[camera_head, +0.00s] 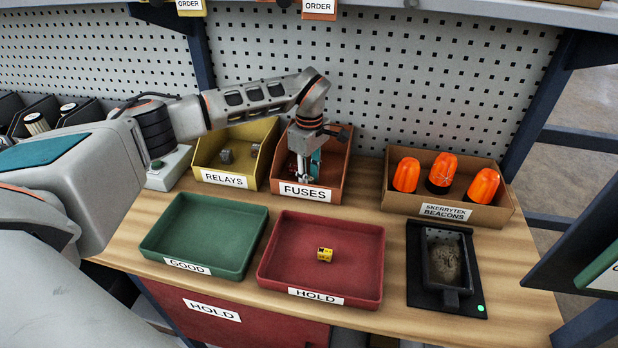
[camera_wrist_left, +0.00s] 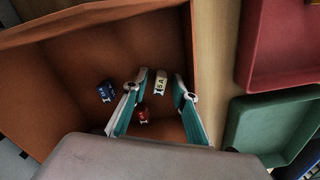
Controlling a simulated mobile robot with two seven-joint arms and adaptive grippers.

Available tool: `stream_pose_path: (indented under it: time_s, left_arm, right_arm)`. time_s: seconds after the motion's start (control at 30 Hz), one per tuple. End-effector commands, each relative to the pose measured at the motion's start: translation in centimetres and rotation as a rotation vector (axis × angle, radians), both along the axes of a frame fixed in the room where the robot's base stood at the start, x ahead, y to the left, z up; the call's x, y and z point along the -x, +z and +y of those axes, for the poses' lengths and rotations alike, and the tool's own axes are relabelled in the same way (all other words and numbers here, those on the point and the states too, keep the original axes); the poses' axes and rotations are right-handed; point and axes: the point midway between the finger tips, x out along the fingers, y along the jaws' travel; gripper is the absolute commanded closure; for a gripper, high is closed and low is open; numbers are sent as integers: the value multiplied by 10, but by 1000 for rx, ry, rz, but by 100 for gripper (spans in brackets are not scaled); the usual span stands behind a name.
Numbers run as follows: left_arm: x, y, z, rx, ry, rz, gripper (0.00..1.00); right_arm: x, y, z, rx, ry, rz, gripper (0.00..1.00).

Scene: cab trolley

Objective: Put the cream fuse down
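The cream fuse (camera_wrist_left: 160,82), marked "5A", lies in the orange FUSES bin (camera_head: 331,165). My left gripper (camera_head: 305,181) reaches down into this bin. In the left wrist view, its two teal-padded fingers (camera_wrist_left: 160,92) stand apart on either side of the cream fuse, with gaps visible. A red fuse (camera_wrist_left: 142,113) and a blue fuse (camera_wrist_left: 105,92) also lie in the bin. The cream fuse cannot be made out in the head view. My right gripper is not in view.
The yellow RELAYS bin (camera_head: 262,163) stands left of the FUSES bin. A green GOOD tray (camera_head: 162,238) and a red HOLD tray (camera_head: 283,226) lie in front, the latter holding a yellow part (camera_head: 325,254). A box of orange beacons (camera_head: 395,203) and a black fixture (camera_head: 419,262) are at right.

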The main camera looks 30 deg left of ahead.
Motion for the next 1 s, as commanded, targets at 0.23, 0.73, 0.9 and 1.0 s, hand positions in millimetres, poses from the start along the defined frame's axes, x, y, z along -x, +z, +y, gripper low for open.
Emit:
stream_pose_path:
  time_s: [0.23, 0.73, 0.9, 1.0]
  left_arm:
    - [-2, 37, 0, -1, -1, -7, 73]
    - [-1, 117, 0, -1, 1, -2, 73]
    - [-1, 121, 0, 0, 1, 0, 73]
    - [-1, 121, 0, 1, 1, 0, 73]
  right_arm:
    - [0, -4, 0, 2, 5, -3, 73]
    - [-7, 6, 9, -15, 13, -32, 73]
    - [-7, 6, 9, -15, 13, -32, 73]
    - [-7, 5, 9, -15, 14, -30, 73]
